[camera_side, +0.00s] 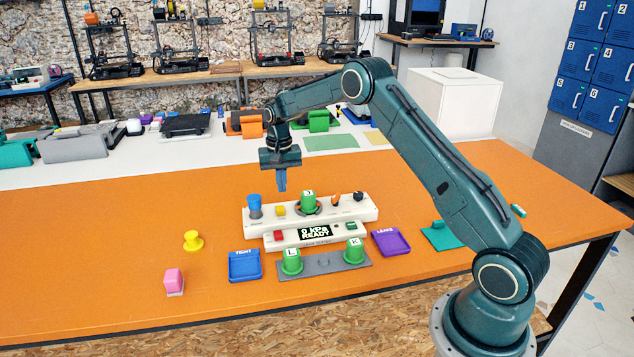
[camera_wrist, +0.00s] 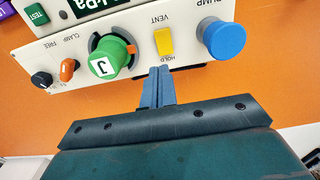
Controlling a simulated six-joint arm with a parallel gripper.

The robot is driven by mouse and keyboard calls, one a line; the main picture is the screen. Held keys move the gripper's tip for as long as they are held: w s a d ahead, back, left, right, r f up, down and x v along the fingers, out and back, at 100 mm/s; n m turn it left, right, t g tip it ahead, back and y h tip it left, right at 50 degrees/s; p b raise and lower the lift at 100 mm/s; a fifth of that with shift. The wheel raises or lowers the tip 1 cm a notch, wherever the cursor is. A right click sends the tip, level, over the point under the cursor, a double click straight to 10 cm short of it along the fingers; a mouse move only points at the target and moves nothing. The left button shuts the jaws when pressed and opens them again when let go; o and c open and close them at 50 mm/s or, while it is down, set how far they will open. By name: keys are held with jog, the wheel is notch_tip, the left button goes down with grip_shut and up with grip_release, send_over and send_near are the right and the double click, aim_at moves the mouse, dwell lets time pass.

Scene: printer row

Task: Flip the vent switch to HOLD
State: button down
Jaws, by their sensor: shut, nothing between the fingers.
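The vent switch (camera_wrist: 163,41) is a yellow lever on a white panel, with VENT printed on one side and HOLD on the side nearer my fingers in the wrist view. I cannot tell for sure which way it is set. In the side view the switch (camera_side: 280,211) sits between the blue pump knob and the green piece marked J. My gripper (camera_side: 281,188) points down above the panel near the switch. In the wrist view its blue fingers (camera_wrist: 159,70) are together and empty, just beside the HOLD label, apart from the switch.
The blue pump knob (camera_wrist: 224,39) and the green J piece (camera_wrist: 109,57) flank the switch closely. An orange clamp lever (camera_wrist: 68,69) and a black knob (camera_wrist: 41,79) are farther along. Blue (camera_side: 245,278) and purple (camera_side: 406,243) trays sit in front. The orange table left is mostly free.

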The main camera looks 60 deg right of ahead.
aim_at(284, 207)
jog(key=shift+f, duration=2.25)
jog(key=shift+f, duration=0.15)
jog(key=shift+s+a, duration=0.1)
jog(key=shift+s+a+r, duration=0.3)
jog(key=shift+s+a, duration=0.05)
jog(key=shift+r, duration=0.15)
